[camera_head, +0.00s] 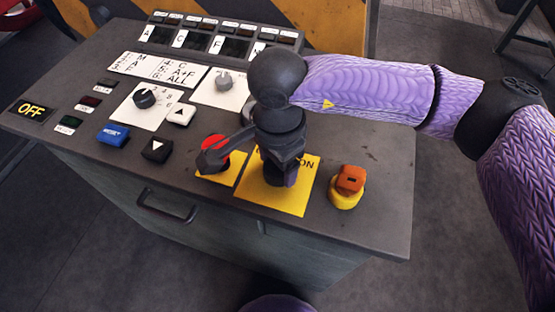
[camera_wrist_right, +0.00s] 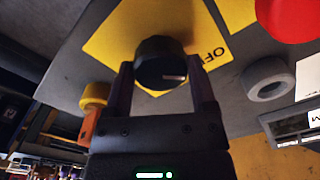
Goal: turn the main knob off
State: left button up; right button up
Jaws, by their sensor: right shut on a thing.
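The main knob is a round black knob (camera_wrist_right: 158,60) on a yellow plate (camera_wrist_right: 108,40) in the right wrist view. A short pale mark shows on the knob, and part of the word OFF is printed on the plate beside it. My right gripper (camera_wrist_right: 161,74) has one finger on each side of the knob and is shut on it. In the head view my right gripper (camera_head: 283,172) reaches down over the yellow plate (camera_head: 262,200) and mostly hides the knob; the letters ON show behind it. My left gripper is not in view.
A red button (camera_head: 214,143) sits left of the plate, partly behind a dark arm-like part. An orange-and-yellow switch (camera_head: 346,188) stands to the right. Black dial (camera_head: 145,97), blue button (camera_head: 113,134) and a sign reading OFF (camera_head: 31,109) lie left on the grey console (camera_head: 385,150).

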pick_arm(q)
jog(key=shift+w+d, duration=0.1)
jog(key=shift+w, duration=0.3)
